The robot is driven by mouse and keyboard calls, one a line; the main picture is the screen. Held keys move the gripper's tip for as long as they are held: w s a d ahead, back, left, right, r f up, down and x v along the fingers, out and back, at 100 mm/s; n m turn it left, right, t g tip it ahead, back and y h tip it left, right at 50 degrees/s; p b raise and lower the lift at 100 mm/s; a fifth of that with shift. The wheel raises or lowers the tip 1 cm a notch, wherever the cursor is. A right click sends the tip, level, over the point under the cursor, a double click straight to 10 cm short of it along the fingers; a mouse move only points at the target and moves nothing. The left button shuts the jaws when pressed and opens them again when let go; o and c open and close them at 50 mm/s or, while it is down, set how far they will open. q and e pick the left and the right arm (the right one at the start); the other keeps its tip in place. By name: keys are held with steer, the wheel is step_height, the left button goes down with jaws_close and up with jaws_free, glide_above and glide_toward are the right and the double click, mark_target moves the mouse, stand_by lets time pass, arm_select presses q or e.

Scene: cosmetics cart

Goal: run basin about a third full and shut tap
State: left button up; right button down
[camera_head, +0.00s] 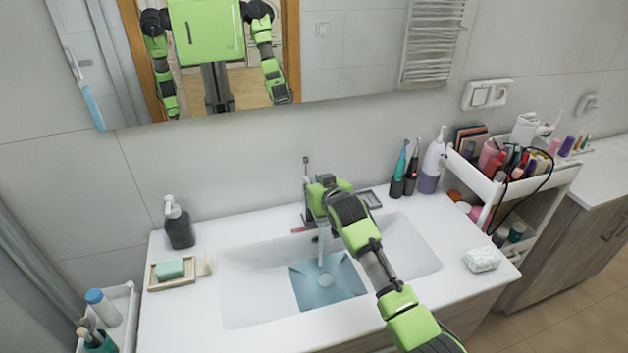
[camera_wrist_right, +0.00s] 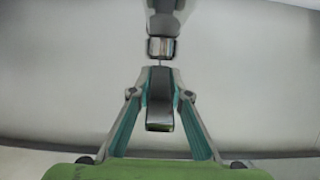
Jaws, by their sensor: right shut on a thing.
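The white basin (camera_head: 245,285) is set in the counter below the mirror. A thin stream of water (camera_head: 321,250) falls into it. A bluish pool of water (camera_head: 340,282) covers the middle of the basin floor around the round drain; its depth is hard to judge. My right gripper (camera_head: 314,198) is at the tap and hides most of it. In the right wrist view the teal fingers are shut on the dark chrome tap lever (camera_wrist_right: 160,105), one on each side. My left gripper is not directly in view.
A soap dish (camera_head: 173,273) and dark dispenser (camera_head: 178,223) stand left of the basin. Toothbrushes (camera_head: 405,170) and a purple-white bottle (camera_head: 432,165) stand right of the tap. A crowded cosmetics cart (camera_head: 520,190) is further right. A white wrapped soap (camera_head: 482,260) lies at right.

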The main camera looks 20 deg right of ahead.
steer(key=c, duration=1.9)
jaws_free()
steer(key=shift+w+d+r, duration=0.1)
steer(key=shift+w, duration=0.1)
steer(key=v, duration=1.1)
steer(key=shift+s+d+r, duration=0.1)
steer(key=shift+s+d, duration=0.05)
steer(key=shift+s, duration=0.25)
